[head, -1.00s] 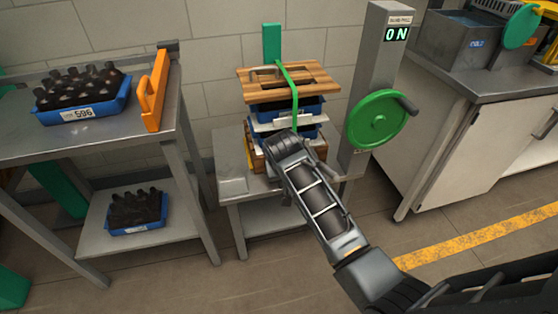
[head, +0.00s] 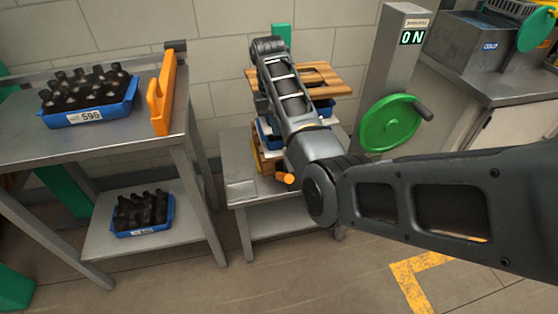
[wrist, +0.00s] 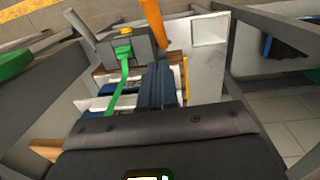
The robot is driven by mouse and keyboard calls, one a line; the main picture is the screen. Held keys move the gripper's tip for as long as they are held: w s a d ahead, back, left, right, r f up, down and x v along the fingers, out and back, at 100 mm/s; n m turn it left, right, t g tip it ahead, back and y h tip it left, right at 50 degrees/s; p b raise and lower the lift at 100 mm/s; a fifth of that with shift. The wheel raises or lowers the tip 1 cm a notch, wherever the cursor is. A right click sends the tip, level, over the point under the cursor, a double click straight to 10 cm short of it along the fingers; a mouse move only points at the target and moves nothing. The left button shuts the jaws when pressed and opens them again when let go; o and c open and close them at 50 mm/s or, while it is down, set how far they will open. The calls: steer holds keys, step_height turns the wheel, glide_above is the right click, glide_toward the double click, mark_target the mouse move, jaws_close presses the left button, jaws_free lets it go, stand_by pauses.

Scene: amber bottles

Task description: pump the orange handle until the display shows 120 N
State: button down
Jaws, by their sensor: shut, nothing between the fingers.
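The orange handle (head: 287,178) sticks out low at the front of the strapped stack in the head view. It also shows in the wrist view (wrist: 152,22), beside a grey box (wrist: 123,46) with the green strap (wrist: 117,85) at it. The display (head: 412,37) on the grey post reads 0 N. My gripper (wrist: 158,72) is shut and empty, over the stack in the wrist view and apart from the orange handle. In the head view my forearm hides my fingers, the strap and much of the stack. The stack's wooden top board (head: 322,80) shows beside my arm.
A green wheel (head: 388,124) with a crank knob is on the post, right of the stack. A steel table (head: 60,148) at left holds a blue crate (head: 85,117) of bottles and an orange bracket (head: 162,95). Another blue crate (head: 142,232) stands on its lower shelf.

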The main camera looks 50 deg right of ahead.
steer(key=shift+w+r, duration=0.15)
steer(key=p, duration=0.1)
glide_above(283, 174)
steer(key=w, duration=0.1)
steer(key=f, duration=1.1)
steer(key=shift+d+f, duration=0.2)
steer(key=shift+f, duration=0.2)
steer(key=shift+s+a+f, duration=0.1)
steer(key=shift+s+f, duration=0.25)
steer(key=shift+f, duration=0.15)
